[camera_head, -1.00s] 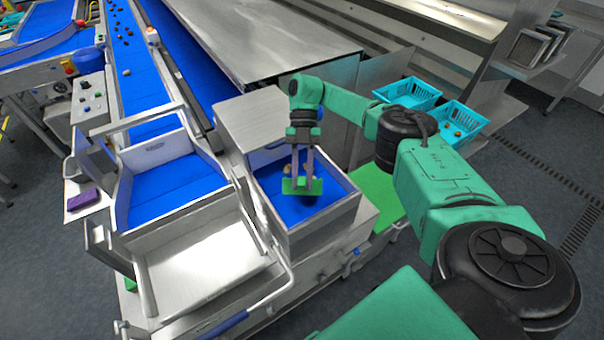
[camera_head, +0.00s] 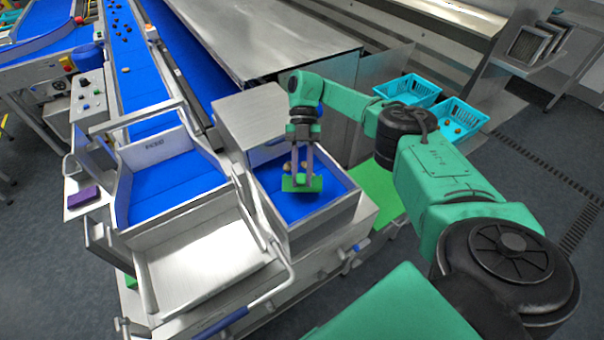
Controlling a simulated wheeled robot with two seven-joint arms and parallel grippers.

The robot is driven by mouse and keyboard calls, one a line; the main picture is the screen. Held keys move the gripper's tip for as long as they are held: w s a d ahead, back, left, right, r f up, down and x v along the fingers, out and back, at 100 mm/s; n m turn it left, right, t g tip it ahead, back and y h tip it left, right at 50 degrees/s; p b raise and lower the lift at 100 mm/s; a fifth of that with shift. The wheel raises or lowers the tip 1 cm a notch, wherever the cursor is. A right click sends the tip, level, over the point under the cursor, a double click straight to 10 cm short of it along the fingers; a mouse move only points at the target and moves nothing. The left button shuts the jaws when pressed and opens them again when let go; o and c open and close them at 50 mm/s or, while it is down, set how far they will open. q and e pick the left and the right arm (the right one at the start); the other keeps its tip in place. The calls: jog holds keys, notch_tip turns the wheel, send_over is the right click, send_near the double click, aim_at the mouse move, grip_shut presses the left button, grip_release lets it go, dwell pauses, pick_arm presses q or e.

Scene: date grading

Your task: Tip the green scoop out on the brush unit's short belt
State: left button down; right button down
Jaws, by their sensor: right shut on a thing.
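My right gripper (camera_head: 302,178) points down and is shut on the green scoop (camera_head: 302,184). It holds the scoop inside a metal-walled box, over the blue short belt (camera_head: 308,207). A few small brown dates (camera_head: 290,167) show just behind the scoop, around the fingers. I cannot tell whether they lie in the scoop or on the belt, nor how far the scoop is tilted. My left gripper is not in view.
Metal walls (camera_head: 333,217) enclose the short belt. A grey metal cover (camera_head: 255,113) stands behind it. To the left are a wider blue chute (camera_head: 175,186) and a long blue belt with dates. Two turquoise baskets (camera_head: 452,117) stand back right; a purple object (camera_head: 83,197) lies left.

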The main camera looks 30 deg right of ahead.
jog(key=shift+r, duration=0.1)
notch_tip(320, 180, up, 7)
jog(key=shift+f+p, duration=0.1)
jog(key=shift+p, duration=0.2)
dwell(0.4)
jog(key=shift+s, duration=0.1)
